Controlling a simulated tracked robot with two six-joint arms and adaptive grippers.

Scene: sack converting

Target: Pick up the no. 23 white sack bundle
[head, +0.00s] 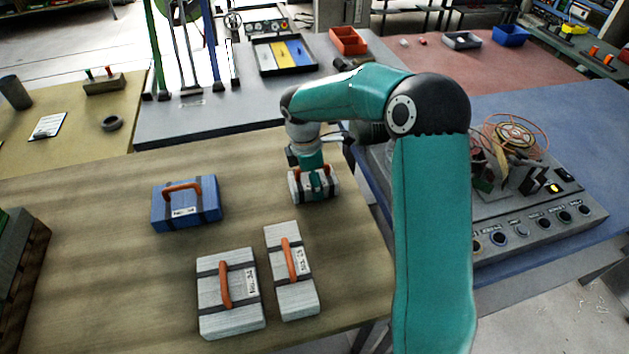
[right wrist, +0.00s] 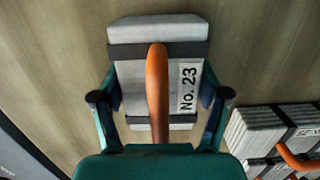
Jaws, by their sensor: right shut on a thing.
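The no. 23 white sack bundle (right wrist: 131,76) fills the middle of the right wrist view, with dark straps, an orange handle and a readable "No. 23" label. In the head view it is the small white bundle (head: 332,184) at the far right of the tan table. My right gripper (head: 315,180) is over it from above. In the wrist view my right gripper (right wrist: 160,112) has its fingers shut on the bundle's two long sides, with the handle between them. Whether the bundle is clear of the table cannot be told. My left gripper is not in view.
Two white bundles with orange handles, one left (head: 229,292) and one right (head: 291,270), lie nearer on the table (head: 90,270). A blue bundle (head: 186,203) lies to the left. A grey control panel (head: 540,228) stands to the right.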

